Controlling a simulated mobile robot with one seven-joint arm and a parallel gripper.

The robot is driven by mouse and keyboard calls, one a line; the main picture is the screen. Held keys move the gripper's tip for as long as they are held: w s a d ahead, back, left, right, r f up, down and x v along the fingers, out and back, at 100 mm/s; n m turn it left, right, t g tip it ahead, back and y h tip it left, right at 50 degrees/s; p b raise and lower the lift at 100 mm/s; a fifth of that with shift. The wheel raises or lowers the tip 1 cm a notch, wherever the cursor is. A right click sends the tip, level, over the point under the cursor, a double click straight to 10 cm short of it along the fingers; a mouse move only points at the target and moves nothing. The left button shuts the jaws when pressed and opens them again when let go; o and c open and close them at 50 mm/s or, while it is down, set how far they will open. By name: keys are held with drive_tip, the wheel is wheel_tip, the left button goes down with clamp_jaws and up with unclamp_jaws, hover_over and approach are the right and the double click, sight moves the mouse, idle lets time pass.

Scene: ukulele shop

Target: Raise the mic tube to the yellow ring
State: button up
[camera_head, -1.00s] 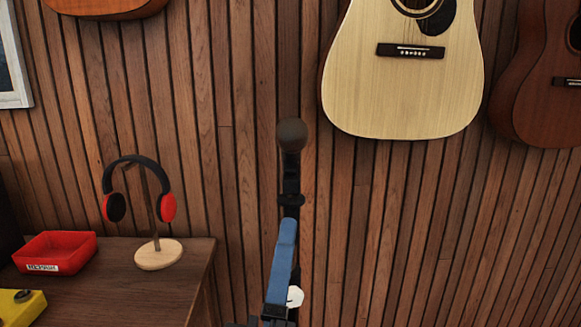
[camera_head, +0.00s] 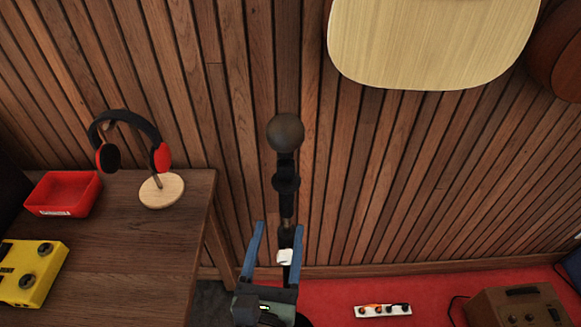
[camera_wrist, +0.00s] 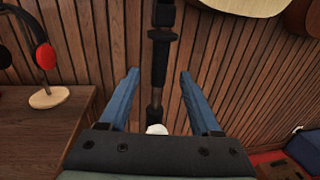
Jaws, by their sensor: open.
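A black mic stand rises upright in the middle of the head view, with a dark round mic (camera_head: 285,132) on top. Its mic tube (camera_head: 286,207) runs down below a black collar (camera_head: 286,180); the tube also shows in the wrist view (camera_wrist: 160,62). A white knob (camera_head: 286,257) sits on the stand lower down. My gripper (camera_head: 279,226) is open and empty, its blue fingers on either side of the tube's line in both views. I cannot tell how deep the tube lies between them. I cannot make out a clear yellow ring.
A wooden desk (camera_head: 130,255) at left holds headphones on a stand (camera_head: 160,190), a red tray (camera_head: 64,193) and a yellow pedal (camera_head: 30,272). A slatted wall stands behind. A guitar (camera_head: 430,45) hangs upper right. A power strip (camera_head: 383,310) and brown amp (camera_head: 520,305) are lower right.

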sight(289, 183)
drive_tip(key=w, duration=0.4)
drive_tip(key=w+d+p, duration=0.1)
drive_tip(key=w, duration=0.2)
drive_tip(key=w+d, duration=0.1)
drive_tip(key=w, duration=0.3)
drive_tip(key=shift+w+p, duration=0.3)
drive_tip(key=shift+w, duration=0.05)
clamp_jaws()
idle(0.9)
